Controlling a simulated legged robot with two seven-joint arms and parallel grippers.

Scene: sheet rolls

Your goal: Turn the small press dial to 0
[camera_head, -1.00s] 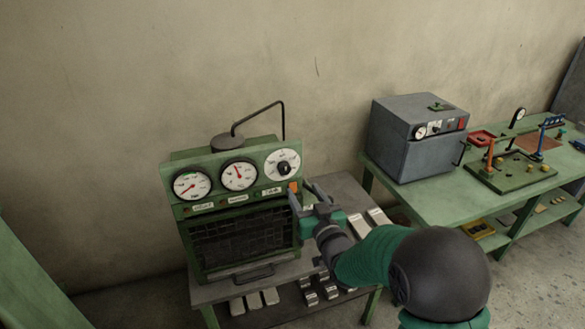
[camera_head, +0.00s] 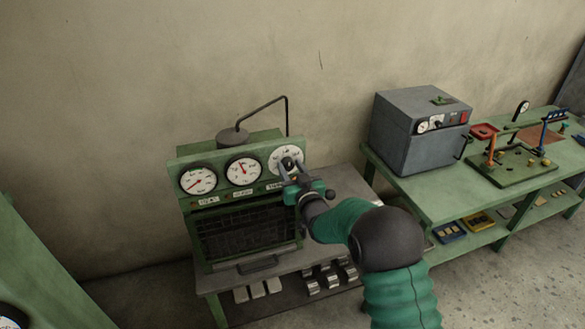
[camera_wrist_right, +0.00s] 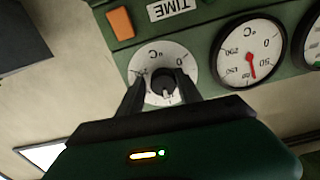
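The green press (camera_head: 255,190) carries a white dial (camera_head: 276,154) with a black knob at the right end of its gauge panel. My left gripper is not in view.
Two gauges with red needles (camera_head: 243,170) sit left of the dial. An orange button (camera_wrist_right: 120,23) and a TIME label (camera_wrist_right: 172,8) are near it. A grey box machine (camera_head: 420,130) stands on a green bench (camera_head: 440,193) at the right. The wall is behind.

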